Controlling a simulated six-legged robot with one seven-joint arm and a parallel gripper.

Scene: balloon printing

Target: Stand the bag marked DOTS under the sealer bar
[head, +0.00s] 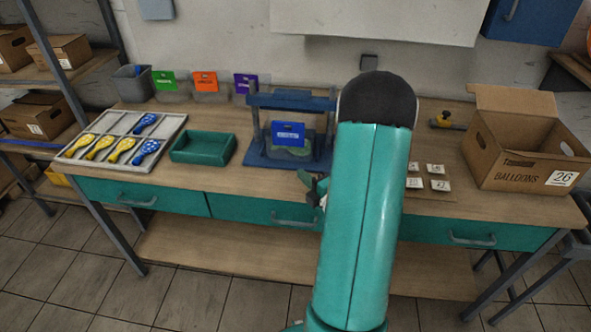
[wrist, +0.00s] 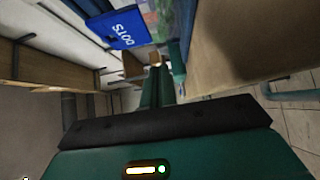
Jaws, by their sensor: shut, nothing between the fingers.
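The bag marked DOTS, with a blue header (head: 288,134) and a clear lower part, stands upright in the blue sealer (head: 257,158), under its crossbar and between its posts. Its header also shows in the wrist view (wrist: 125,27), where DOTS is readable. My gripper (head: 318,189) is shut and empty, just in front and to the right of the sealer, apart from the bag. It also shows in the wrist view (wrist: 164,72). My arm hides the sealer's right side in the head view.
Bags with green (head: 163,82), orange (head: 206,82) and purple (head: 245,83) headers stand behind. A green tray (head: 203,148) and a grey compartment tray (head: 172,128) with balloons lie left. An open cardboard box (head: 524,145) and small white cards (head: 440,185) are right.

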